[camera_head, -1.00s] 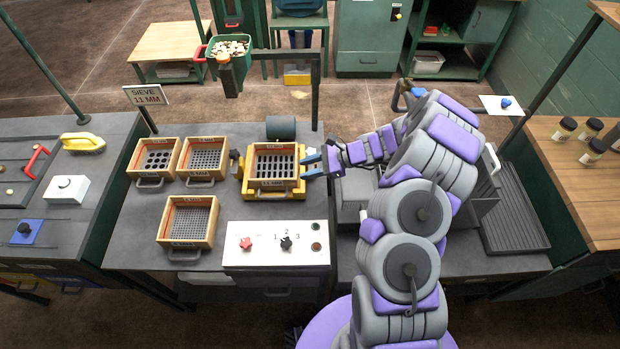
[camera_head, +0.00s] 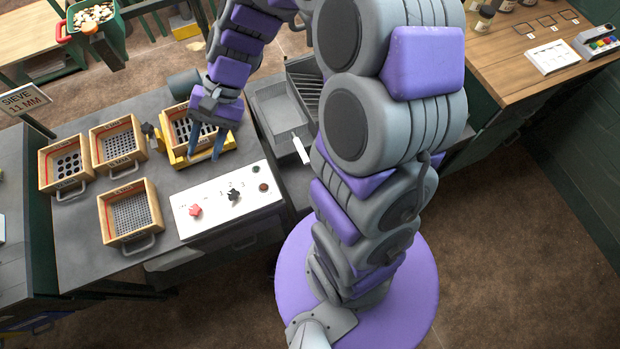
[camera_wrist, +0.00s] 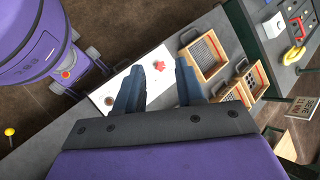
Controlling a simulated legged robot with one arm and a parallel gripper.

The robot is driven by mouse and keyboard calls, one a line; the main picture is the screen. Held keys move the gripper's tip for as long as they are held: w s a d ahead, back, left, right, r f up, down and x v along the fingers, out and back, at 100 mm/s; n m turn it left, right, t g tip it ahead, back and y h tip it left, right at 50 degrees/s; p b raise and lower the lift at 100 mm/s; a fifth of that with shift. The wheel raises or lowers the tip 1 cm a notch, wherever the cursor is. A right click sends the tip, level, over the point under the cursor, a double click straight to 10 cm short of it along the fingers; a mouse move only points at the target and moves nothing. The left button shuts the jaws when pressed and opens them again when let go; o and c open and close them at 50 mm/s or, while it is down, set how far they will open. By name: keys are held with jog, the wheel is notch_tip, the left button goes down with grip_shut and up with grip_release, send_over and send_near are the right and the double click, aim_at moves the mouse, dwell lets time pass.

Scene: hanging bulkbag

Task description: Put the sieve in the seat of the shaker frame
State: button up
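A wooden sieve with a slotted mesh (camera_head: 181,128) sits in the yellow shaker frame (camera_head: 172,157). It looks roughly level, though its right side is hidden behind my gripper. My gripper (camera_head: 207,152) is over the right front part of the frame, fingers pointing down. The wrist view shows the two blue fingers (camera_wrist: 159,72) apart with nothing held between them. Whether they touch the sieve or frame I cannot tell. A sign (camera_head: 22,100) at the left reads "SIEVE 11 MM".
Three other sieves stand left of the frame: round-holed (camera_head: 67,168), fine-meshed (camera_head: 118,146) and a front one (camera_head: 130,212). A white control panel (camera_head: 228,200) with red and black knobs lies in front. A grey tray (camera_head: 277,108) is to the right.

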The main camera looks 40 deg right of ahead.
jog(key=s+d+r+n+h, duration=0.2)
jog(key=s+d+n+h, duration=0.1)
jog(key=s, duration=0.7)
jog(key=s+d+r+n+t+h, duration=0.1)
jog(key=s+d+r+n+h, duration=0.1)
jog(key=s+d+h, duration=0.3)
jog(key=s+d+n, duration=0.1)
jog(key=s+d, duration=0.2)
jog(key=s, duration=0.2)
jog(key=shift+s+r, duration=0.2)
jog(key=shift+s, duration=0.2)
jog(key=shift+f+b, duration=0.4)
jog(key=shift+o, duration=0.2)
